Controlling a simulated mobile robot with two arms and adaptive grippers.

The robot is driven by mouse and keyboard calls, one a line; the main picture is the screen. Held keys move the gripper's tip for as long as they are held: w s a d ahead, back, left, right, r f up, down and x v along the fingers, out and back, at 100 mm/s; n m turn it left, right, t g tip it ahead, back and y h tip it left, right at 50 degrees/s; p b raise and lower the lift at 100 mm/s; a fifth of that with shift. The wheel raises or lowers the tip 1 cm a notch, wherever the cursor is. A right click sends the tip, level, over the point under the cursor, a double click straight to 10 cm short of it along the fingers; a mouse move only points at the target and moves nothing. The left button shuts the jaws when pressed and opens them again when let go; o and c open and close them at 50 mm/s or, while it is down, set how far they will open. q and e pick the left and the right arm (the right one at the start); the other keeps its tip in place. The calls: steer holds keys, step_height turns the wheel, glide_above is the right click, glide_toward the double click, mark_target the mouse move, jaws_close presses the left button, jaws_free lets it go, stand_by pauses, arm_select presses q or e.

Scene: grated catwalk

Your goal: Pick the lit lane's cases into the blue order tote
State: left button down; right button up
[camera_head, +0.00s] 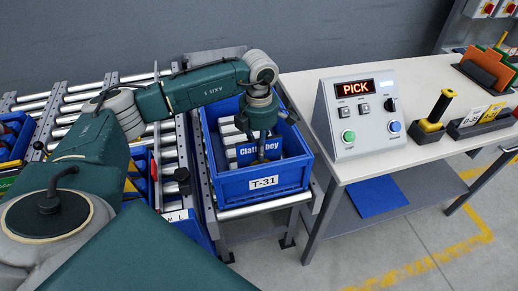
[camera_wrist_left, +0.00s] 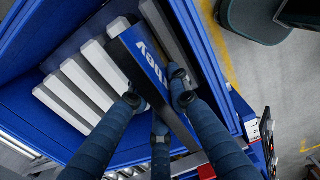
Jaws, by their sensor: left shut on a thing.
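The blue order tote (camera_head: 232,188), labelled T-31, stands on a roller stand in the middle of the head view. My left gripper (camera_head: 262,154) reaches down into it, shut on a blue-faced case (camera_head: 243,153) with white lettering. In the wrist view the left fingers (camera_wrist_left: 160,92) close around this case (camera_wrist_left: 140,50), beside several pale cases (camera_wrist_left: 68,104) lined up in the tote (camera_wrist_left: 30,62). The pale cases (camera_head: 226,128) show partly behind the arm in the head view. Whether the held case touches the tote floor is hidden. My right gripper is out of view.
A control box (camera_head: 360,112) with a lit PICK display stands on the white bench (camera_head: 420,150) to the right. Blue bins (camera_head: 14,132) with coloured contents sit among the roller lanes (camera_head: 68,98) at left, partly behind my arm. Black holders with tools stand farther right.

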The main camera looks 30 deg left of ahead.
arm_select(q)
steer(key=shift+f+b, duration=0.55)
steer(key=shift+f, duration=0.3)
steer(key=c, duration=1.2)
jaws_free()
steer(key=shift+o, duration=0.2)
steer(key=shift+r+p, duration=2.55)
steer(key=shift+r, duration=1.5)
